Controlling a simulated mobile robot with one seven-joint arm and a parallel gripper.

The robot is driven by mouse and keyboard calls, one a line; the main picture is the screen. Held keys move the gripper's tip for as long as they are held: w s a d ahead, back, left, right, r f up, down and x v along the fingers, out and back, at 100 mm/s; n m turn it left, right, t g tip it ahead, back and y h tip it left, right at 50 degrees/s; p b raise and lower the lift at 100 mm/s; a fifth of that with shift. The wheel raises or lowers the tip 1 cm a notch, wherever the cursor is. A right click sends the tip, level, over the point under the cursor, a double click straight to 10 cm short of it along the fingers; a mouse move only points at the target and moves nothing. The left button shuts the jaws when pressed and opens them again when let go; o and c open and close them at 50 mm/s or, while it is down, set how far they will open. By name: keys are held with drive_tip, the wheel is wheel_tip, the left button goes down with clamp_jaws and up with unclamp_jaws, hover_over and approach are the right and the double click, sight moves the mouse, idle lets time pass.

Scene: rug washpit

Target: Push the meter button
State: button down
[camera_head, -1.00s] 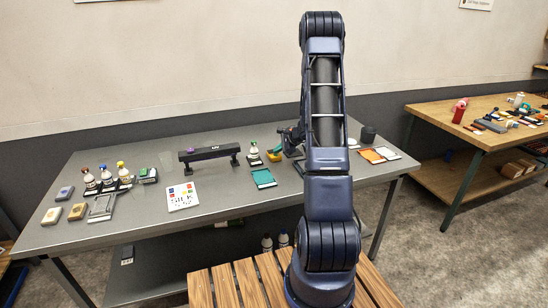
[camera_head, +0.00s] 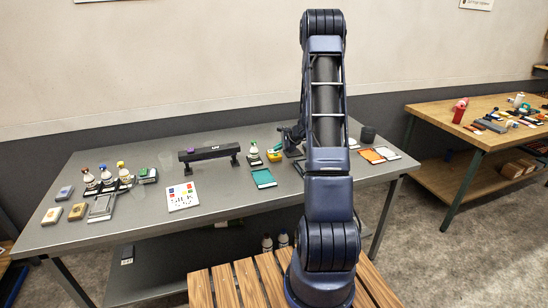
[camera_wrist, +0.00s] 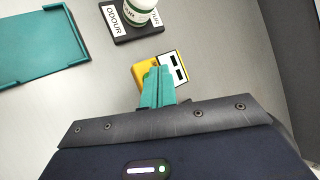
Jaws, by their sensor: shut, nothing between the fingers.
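The meter appears to be a small yellow device (camera_wrist: 138,74) with a white panel bearing dark rectangles, just beyond my fingertips in the wrist view. In the head view the yellow device (camera_head: 274,156) sits towards the back of the grey table. My gripper (camera_wrist: 158,72) has teal fingers, which are together and empty. The fingers overlap the yellow body in the wrist view and cover part of it. I cannot tell whether they touch it. No button is clearly visible on the device.
A white and green bottle (camera_wrist: 140,8) stands on a black pad marked ODOUR (camera_wrist: 122,29) beyond the device. A teal tray (camera_wrist: 40,45) lies to the left. The grey table (camera_head: 228,202) has bare room in front. A dark beam on feet (camera_head: 210,153) stands further left.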

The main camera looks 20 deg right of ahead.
wheel_tip(320, 180, up, 6)
idle(1.0)
drive_tip(key=s+a+r+n+g, duration=0.1)
drive_tip(key=s+a+r+n, duration=0.45)
drive_tip(key=s+r, duration=0.35)
drive_tip(key=s+a+r+n+g, duration=0.2)
drive_tip(key=s+a+r+n, duration=0.2)
drive_tip(key=s+a+r, duration=0.45)
drive_tip(key=s+r+n+h, duration=0.2)
drive_tip(key=s+n, duration=0.1)
drive_tip(key=s, duration=0.6)
drive_tip(key=s+d+r+n+h, duration=0.1)
drive_tip(key=s+r+n+h, duration=0.1)
drive_tip(key=s, duration=0.7)
drive_tip(key=s+d+r+n+h, duration=0.1)
drive_tip(key=s+r+n+h, duration=0.1)
drive_tip(key=s, duration=0.7)
drive_tip(key=shift+r+n+t, duration=0.4)
drive_tip(key=shift+r+n, duration=0.05)
drive_tip(key=shift+n, duration=0.6)
